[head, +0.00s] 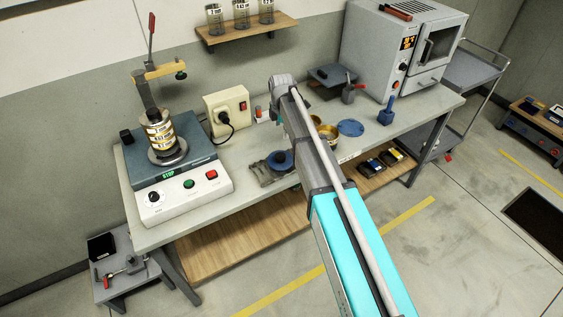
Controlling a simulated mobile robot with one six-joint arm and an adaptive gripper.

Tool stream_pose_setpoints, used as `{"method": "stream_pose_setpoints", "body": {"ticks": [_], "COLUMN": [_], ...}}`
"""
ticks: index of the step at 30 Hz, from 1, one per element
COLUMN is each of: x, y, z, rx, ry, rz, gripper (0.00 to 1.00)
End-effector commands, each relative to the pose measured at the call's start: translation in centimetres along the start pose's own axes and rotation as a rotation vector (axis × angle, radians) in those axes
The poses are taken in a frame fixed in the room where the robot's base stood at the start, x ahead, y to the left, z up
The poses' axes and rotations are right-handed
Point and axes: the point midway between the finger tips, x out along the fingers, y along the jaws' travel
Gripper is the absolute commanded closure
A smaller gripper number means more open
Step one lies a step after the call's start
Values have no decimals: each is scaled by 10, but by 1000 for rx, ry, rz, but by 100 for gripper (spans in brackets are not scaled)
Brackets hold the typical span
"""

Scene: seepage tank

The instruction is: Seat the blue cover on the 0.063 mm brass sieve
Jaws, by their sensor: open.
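A flat blue disc (350,128) lies on the bench right of my arm. A second round blue piece (281,160) with a raised middle sits on a grey stand left of my arm. I cannot tell which is the cover. A brass sieve-like ring (328,133) stands on the bench beside the flat disc, partly behind my arm, with another brass rim behind it. Their mesh labels are not readable. A stack of brass-ringed sieves (160,136) stands clamped on the shaker. My arm crosses the middle of the bench, and my gripper's fingers are hidden.
The shaker (180,190) fills the bench's left end. A cream socket box (228,111) stands at the back. An oven (400,50) and an upright blue tool (387,110) are at the right. Jars stand on a wall shelf (247,30). The front right bench strip is mostly clear.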

Motion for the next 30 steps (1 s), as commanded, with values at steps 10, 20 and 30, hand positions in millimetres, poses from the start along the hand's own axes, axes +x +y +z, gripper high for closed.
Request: {"method": "stream_pose_setpoints", "body": {"ticks": [10,20,30], "x": [30,54,76], "y": [0,0,0], "z": [0,-1,-1], "rx": [0,0,0], "ry": [0,0,0], "rz": [0,0,0], "gripper": [0,0,0]}}
